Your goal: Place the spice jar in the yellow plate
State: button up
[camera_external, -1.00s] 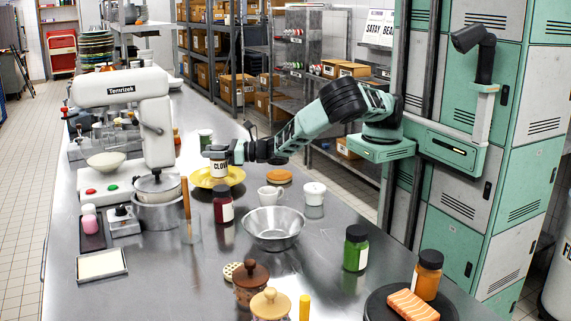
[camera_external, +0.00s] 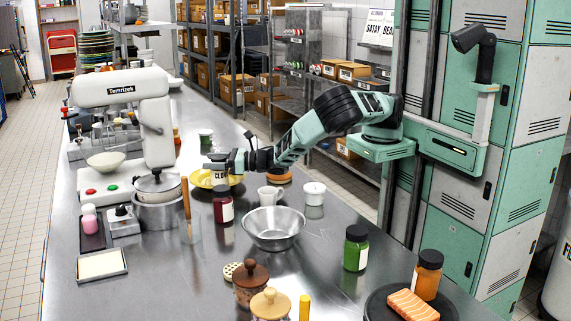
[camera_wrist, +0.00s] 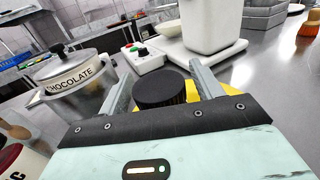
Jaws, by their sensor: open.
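The spice jar (camera_external: 219,176), with a white label reading "CLO", stands upright over the yellow plate (camera_external: 203,180) and appears to rest in it. Its base is hard to make out. My gripper (camera_external: 215,160) is at the jar's top, with its fingers open on either side. In the wrist view the jar's black ribbed lid (camera_wrist: 160,88) sits between the two grey fingers. Yellow of the plate shows around and behind it.
A red jar (camera_external: 223,206) stands just in front of the plate. A white mug (camera_external: 271,196) and a metal bowl (camera_external: 273,230) are to the right. The white mixer (camera_external: 155,130) is to the left. In the wrist view a pot marked CHOCOLATE (camera_wrist: 75,82) is at left.

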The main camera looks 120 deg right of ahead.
jog(key=b+v, duration=0.2)
jog(key=v, duration=1)
jog(key=shift+r, duration=0.15)
